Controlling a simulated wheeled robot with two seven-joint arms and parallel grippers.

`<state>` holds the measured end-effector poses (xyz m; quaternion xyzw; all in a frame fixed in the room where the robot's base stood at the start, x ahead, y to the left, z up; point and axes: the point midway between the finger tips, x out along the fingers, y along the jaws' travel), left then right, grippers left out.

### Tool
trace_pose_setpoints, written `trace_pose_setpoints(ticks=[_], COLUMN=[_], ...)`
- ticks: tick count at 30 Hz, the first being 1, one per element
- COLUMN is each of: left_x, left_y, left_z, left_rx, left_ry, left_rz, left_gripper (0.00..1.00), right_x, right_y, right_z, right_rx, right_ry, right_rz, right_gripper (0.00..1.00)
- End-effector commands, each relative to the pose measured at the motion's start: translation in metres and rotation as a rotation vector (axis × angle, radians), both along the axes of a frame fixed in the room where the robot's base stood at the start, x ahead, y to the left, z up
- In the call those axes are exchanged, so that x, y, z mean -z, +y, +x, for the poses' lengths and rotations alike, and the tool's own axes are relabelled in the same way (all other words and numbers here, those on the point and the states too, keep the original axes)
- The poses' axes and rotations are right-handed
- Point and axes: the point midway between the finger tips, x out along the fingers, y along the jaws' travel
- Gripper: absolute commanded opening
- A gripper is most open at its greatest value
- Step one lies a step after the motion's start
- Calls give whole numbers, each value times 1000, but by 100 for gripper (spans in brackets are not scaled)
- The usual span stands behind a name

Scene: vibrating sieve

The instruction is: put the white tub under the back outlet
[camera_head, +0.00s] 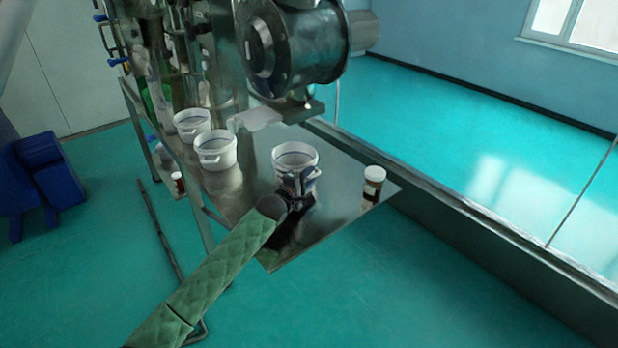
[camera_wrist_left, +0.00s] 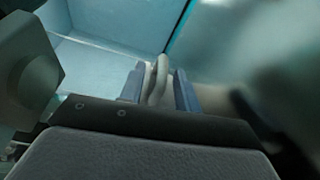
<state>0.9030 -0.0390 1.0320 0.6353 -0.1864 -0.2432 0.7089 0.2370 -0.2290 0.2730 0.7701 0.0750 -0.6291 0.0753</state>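A white tub (camera_head: 292,154) with an open top stands on the front part of the metal table, or just above it; I cannot tell which. My left gripper (camera_head: 301,180) is at its near side, covering part of its wall. In the left wrist view, the two blue-grey fingers (camera_wrist_left: 159,88) are closed on a pale loop, the tub's handle (camera_wrist_left: 157,78). A flat metal outlet chute (camera_head: 257,117) juts out behind and left of this tub, under the machine. Which outlet is the back one is not clear. My right gripper is not in view.
Two more white tubs, one nearer (camera_head: 215,155) and one farther (camera_head: 191,127), stand on the table's left side. A brown jar with a white lid (camera_head: 374,182) stands near the right corner. The metal table (camera_head: 338,203) is bare between. The machine's drum (camera_head: 300,45) overhangs the back.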

Motion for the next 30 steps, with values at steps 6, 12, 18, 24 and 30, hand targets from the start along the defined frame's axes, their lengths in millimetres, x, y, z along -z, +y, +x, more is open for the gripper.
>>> trace_pose_setpoints(ticks=[6, 12, 18, 24, 30], left_x=[-1, 2, 2, 0, -3], left_y=[0, 6, 25, 47, 62], left_z=[0, -9, -36, -65, -87], left_rx=[0, 0, 0, 0, 0], left_ry=[-1, 1, 1, 0, 0], left_rz=[-1, 0, -1, -2, -1], left_gripper=[32, 32, 32, 32, 32], right_x=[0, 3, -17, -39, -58], right_y=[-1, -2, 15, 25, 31], right_z=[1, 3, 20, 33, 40], right_rx=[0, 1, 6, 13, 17], right_ry=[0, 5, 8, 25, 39], right_rz=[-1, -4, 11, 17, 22], right_gripper=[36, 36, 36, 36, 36])
